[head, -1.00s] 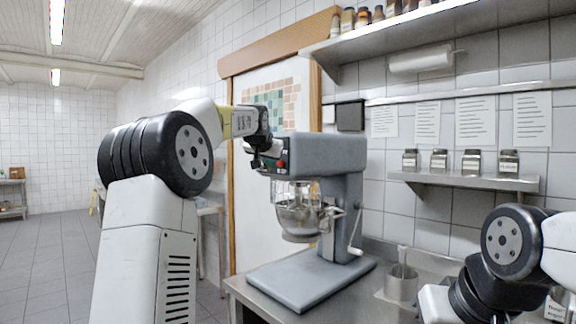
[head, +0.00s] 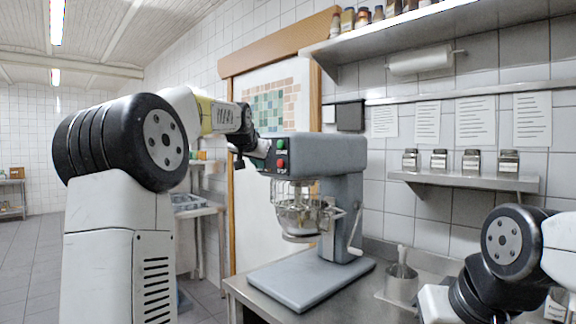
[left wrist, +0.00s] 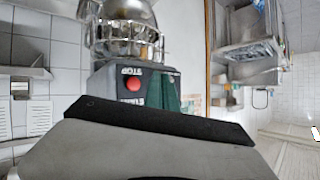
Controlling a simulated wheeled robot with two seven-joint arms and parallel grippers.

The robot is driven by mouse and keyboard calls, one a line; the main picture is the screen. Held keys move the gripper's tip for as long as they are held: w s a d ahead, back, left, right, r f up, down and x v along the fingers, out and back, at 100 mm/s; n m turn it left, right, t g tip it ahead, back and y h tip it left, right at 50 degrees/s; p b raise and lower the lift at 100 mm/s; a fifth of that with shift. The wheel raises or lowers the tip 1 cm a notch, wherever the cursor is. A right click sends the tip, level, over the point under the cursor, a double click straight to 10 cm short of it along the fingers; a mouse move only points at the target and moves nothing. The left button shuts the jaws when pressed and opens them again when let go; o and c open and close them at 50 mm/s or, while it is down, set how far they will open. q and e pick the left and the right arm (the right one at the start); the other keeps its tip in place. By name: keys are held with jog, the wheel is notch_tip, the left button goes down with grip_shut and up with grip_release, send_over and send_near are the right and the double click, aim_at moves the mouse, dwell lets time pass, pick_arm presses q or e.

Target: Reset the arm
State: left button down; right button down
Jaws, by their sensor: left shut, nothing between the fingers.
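My left gripper (head: 258,157) is shut and empty, at the end of my raised left arm. It is in front of the left end of the grey stand mixer's head (head: 325,156), by its control panel with a green button (head: 281,144) and a red button (head: 281,163). Whether it touches the panel I cannot tell. In the left wrist view my left gripper (left wrist: 165,122) crosses the lower part, with the red button (left wrist: 133,83) just beyond it. My right arm shows at the lower right in the head view, but its gripper is not in view.
The mixer's bowl (head: 300,222) hangs under its head, above a metal counter (head: 240,291). A metal container (head: 401,284) stands to the right. A wall shelf (head: 470,181) holds several jars. A side table (head: 197,211) stands behind my left arm. The floor at left is open.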

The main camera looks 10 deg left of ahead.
dwell(0.3)
pick_arm(q)
jog(key=s+d+f+g, duration=0.2)
jog(key=s+f, duration=0.6)
jog(key=s, duration=0.6)
jog(key=s+d+f+n+g+h, duration=0.1)
jog(key=s+d+f+g, duration=0.1)
jog(key=s+f, duration=0.6)
jog(key=s+d+f+n+g+h, duration=0.1)
jog(key=s+d+f, duration=0.3)
jog(key=s, duration=1.6)
notch_tip(320, 180, down, 4)
jog(key=shift+d+f+g, duration=0.15)
jog(key=shift+d+g, duration=0.15)
jog(key=shift+g, duration=0.3)
